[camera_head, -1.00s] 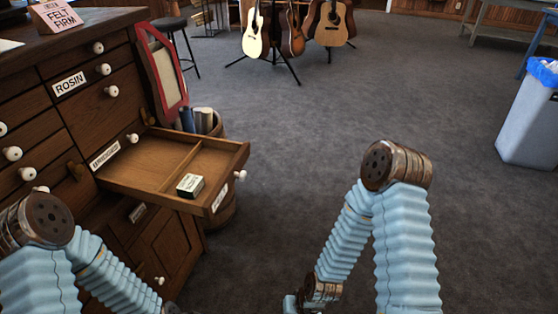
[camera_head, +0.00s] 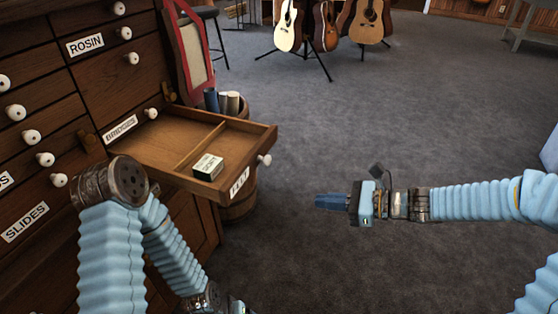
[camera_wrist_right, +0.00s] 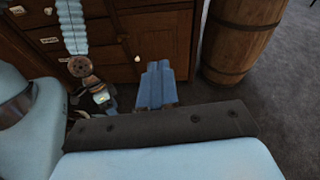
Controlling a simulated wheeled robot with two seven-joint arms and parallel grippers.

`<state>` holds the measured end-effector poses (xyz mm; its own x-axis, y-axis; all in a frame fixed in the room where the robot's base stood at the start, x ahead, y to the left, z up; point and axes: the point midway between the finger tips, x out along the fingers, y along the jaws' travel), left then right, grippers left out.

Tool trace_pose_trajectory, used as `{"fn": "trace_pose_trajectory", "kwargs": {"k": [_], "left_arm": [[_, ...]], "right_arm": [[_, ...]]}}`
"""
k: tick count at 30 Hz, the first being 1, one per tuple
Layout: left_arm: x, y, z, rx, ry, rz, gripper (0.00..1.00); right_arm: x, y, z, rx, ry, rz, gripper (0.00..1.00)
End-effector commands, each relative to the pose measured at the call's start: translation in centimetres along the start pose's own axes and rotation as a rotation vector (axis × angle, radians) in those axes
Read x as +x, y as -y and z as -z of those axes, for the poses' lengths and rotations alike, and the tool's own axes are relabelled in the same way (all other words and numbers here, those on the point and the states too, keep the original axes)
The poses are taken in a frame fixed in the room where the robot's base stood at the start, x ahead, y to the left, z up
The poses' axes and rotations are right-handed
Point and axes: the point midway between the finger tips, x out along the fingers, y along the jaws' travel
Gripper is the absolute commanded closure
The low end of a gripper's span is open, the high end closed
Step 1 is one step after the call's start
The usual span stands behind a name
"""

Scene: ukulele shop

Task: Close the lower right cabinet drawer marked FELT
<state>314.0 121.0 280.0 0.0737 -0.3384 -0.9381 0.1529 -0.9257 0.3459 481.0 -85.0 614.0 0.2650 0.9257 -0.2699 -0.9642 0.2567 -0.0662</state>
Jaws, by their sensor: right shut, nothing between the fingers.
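The FELT drawer (camera_head: 228,142) is pulled far out of the wooden cabinet (camera_head: 105,75). Its front carries a white label (camera_head: 239,183) and a white knob (camera_head: 264,160). A small green and white box (camera_head: 208,167) lies inside it. My right gripper (camera_head: 325,201) is shut and empty, in the air to the right of the drawer front, pointing left towards the cabinet side. Its blue fingers also show in the right wrist view (camera_wrist_right: 155,78), where the drawer is not seen. My left arm reaches down before the cabinet; its gripper (camera_wrist_right: 103,98) shows only small, jaws unclear.
A wooden barrel (camera_head: 240,205) stands under and behind the drawer, with rolls (camera_head: 228,102) in its top. A red-framed board (camera_head: 190,50) leans by the cabinet. Guitars (camera_head: 326,25) stand at the back. The grey floor on the right is clear.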

Motion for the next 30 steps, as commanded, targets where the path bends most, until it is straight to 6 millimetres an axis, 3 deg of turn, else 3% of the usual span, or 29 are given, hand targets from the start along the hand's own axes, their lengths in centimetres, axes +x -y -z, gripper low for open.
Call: {"fn": "trace_pose_trajectory", "kwargs": {"k": [3,6,11,24,30], "left_arm": [[1.1,0.6,0.1,-0.002,-0.003,0.002,0.23],[1.2,0.6,0.1,-0.003,-0.004,0.003,0.23],[1.1,0.7,0.1,-0.004,-0.004,0.004,0.23],[1.3,0.8,0.1,-0.004,-0.005,0.004,0.23],[1.3,0.8,0.1,-0.004,-0.005,0.004,0.23]], "right_arm": [[-1.9,2.0,-5.3,0.055,0.186,0.063,1.0],[-2.7,2.6,-7.7,0.074,0.261,0.077,1.0],[-1.5,2.8,-8.5,0.08,0.276,0.077,1.0],[7.2,3.5,-10.8,0.079,0.273,0.075,1.0],[9.7,3.8,-11.5,0.078,0.271,0.077,1.0]]}}
